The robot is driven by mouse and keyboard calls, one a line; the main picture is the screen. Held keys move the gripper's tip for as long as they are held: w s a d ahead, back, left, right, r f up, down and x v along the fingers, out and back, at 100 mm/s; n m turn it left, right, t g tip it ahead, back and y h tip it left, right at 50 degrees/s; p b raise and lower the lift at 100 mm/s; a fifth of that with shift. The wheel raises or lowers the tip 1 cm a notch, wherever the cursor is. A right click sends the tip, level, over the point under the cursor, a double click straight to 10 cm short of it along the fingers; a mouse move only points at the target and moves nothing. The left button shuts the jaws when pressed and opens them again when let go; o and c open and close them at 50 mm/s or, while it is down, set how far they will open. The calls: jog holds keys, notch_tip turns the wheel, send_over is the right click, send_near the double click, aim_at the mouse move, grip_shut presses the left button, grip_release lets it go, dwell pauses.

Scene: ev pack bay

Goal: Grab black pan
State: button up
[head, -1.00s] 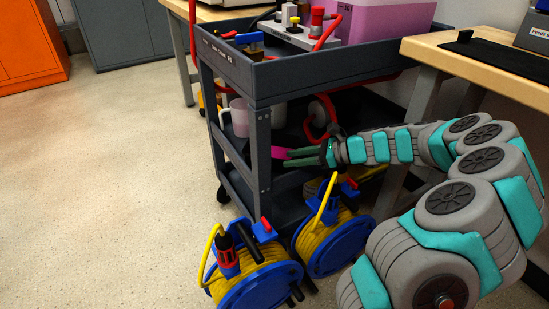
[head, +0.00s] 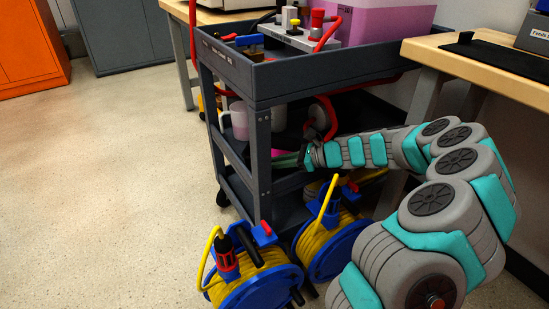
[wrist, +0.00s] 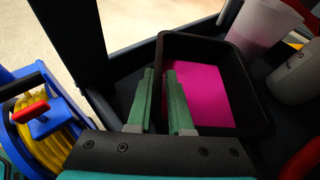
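The black pan (wrist: 257,90) lies on the cart's middle shelf, with a bright magenta floor or content (wrist: 215,90) inside. In the head view the cart's corner post and my arm hide most of it, and only a little pink shows. My gripper (wrist: 163,100) has green fingers set apart, one on each side of the pan's left wall in the wrist view. The right finger is over the pan's inside and the left finger is outside it. A gap shows between them, and I see no clear grip on the wall.
The dark cart (head: 265,180) frames the shelf with posts and an upper tray. A pale cup (wrist: 262,25) and a grey container (wrist: 298,75) stand beside the pan. Blue cable reels (head: 262,280) with yellow cable stand in front. A wooden bench (head: 490,60) is at right.

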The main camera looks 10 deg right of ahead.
grip_shut()
dwell(1.0)
